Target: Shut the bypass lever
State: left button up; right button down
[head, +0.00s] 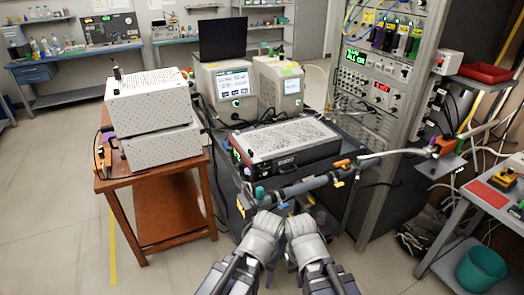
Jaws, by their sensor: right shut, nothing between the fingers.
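A dark horizontal pipe (300,187) runs in front of the black cart, with small coloured handles along it. An orange handle (342,163) sits on top near its right end, and a yellow tab (339,183) hangs below there. I cannot tell for sure which handle is the bypass lever. My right gripper (297,213) is at the bottom middle, just below the pipe, and is shut with nothing in it. My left gripper (267,215) is close beside it on the left. Its fingers are too small and hidden to read.
A black-fronted perforated instrument (283,141) lies on the cart behind the pipe. A wooden table (160,205) with white perforated boxes (150,103) stands left. A tall rack (385,140) and a grey side table (478,208) stand right. A teal bin (481,268) is below.

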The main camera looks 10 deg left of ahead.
aim_at(228, 148)
jog(key=i+l, duration=0.15)
jog(key=i, duration=0.2)
jog(key=i+j, duration=0.15)
jog(key=j, duration=0.25)
jog(key=i+j, duration=0.15)
jog(key=j, duration=0.2)
jog(key=i+j, duration=0.15)
jog(key=j, duration=0.25)
jog(key=i+j, duration=0.15)
jog(key=j, duration=0.8)
jog(key=i+j, duration=0.15)
jog(key=j, duration=0.9)
jog(key=i+j, duration=0.15)
jog(key=j, duration=0.95)
jog(key=j+z, duration=0.15)
jog(key=z, duration=0.75)
jog(key=i+j, duration=0.05)
